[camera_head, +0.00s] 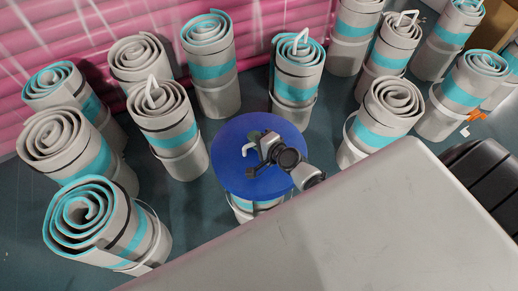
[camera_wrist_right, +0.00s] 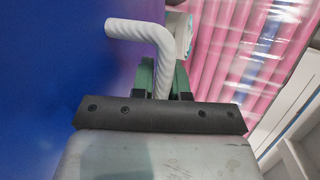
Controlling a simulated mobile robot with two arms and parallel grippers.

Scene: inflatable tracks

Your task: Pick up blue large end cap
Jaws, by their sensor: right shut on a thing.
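The blue large end cap (camera_head: 238,182) is a round blue disc with a white bent handle (camera_head: 249,149) near its middle. It is at or just above the top of a grey rolled track in the head view; I cannot tell if they touch. My right gripper (camera_head: 261,149) is over the disc, shut on the white handle. In the right wrist view the handle (camera_wrist_right: 150,35) rises between the green fingers of my right gripper (camera_wrist_right: 163,78), and the blue disc (camera_wrist_right: 50,65) fills the left side. My left gripper is not in view.
Several grey spiral rolls with turquoise bands stand upright around the cap, such as one at front left (camera_head: 135,228), one at left (camera_head: 168,130) and one at right (camera_head: 385,112). Some carry white handles. A pink ridged wall (camera_head: 120,22) is behind. Dark floor (camera_head: 195,225) shows between rolls.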

